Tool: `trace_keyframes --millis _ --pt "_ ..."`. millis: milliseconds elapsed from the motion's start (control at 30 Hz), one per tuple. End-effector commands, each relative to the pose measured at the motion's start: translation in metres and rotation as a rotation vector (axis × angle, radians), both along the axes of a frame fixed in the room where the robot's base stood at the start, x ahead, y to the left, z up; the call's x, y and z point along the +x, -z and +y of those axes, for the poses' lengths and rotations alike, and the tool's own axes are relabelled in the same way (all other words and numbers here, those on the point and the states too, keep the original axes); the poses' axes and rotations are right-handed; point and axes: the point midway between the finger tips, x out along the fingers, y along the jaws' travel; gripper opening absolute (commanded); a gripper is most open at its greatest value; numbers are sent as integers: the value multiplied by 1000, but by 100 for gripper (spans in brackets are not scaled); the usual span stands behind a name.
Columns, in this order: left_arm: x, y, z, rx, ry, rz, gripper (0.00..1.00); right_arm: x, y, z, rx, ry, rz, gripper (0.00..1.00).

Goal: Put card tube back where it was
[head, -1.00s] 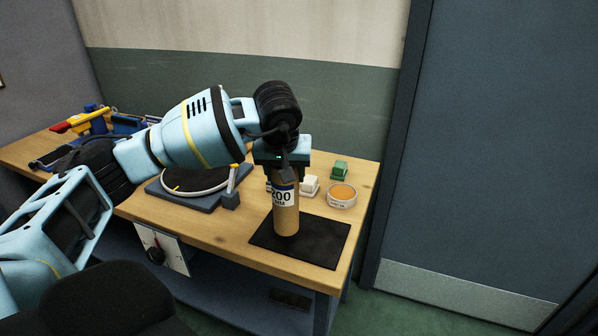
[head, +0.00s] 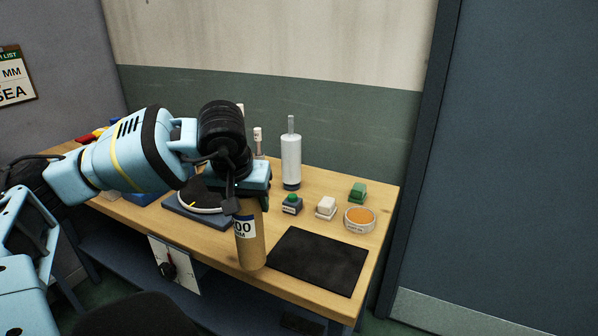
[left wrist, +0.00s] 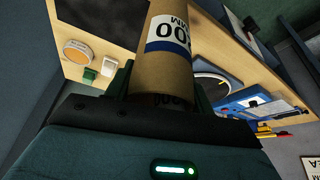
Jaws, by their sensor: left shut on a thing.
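The card tube (head: 251,245) is a brown upright cylinder with a white and blue label reading "00 MM" in part. My left gripper (head: 249,198) is shut on its upper part from above. In the head view the tube appears left of the black mat (head: 318,260), close to the bench's front edge. I cannot tell whether its lower end touches the bench. In the left wrist view the tube (left wrist: 160,75) stands between the fingers, with its far end cut off by the frame. My right gripper is not in view.
On the wooden bench (head: 385,205) stand a white cylinder (head: 291,160), a block with a green button (head: 292,204), a white block (head: 326,207), a green block (head: 358,192) and a round orange-topped dish (head: 359,219). The mat is bare.

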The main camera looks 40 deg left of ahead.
Motion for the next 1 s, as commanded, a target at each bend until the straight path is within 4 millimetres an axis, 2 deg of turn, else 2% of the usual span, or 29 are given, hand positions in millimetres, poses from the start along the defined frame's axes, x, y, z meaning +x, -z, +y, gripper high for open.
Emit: trace_keyframes --millis 267,367,467,567,900,1000 --pt "1 0 -2 0 4 -1 14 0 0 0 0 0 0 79" --pt "2 2 -10 1 26 2 14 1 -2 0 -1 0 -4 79" --pt "4 6 -28 2 72 8 14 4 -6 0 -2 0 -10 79" --pt "7 11 -54 5 140 12 14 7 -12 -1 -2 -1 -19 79" --pt "-4 27 -171 5 433 7 14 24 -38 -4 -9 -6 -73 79" --pt "-10 30 -194 3 490 2 14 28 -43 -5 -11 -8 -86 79"
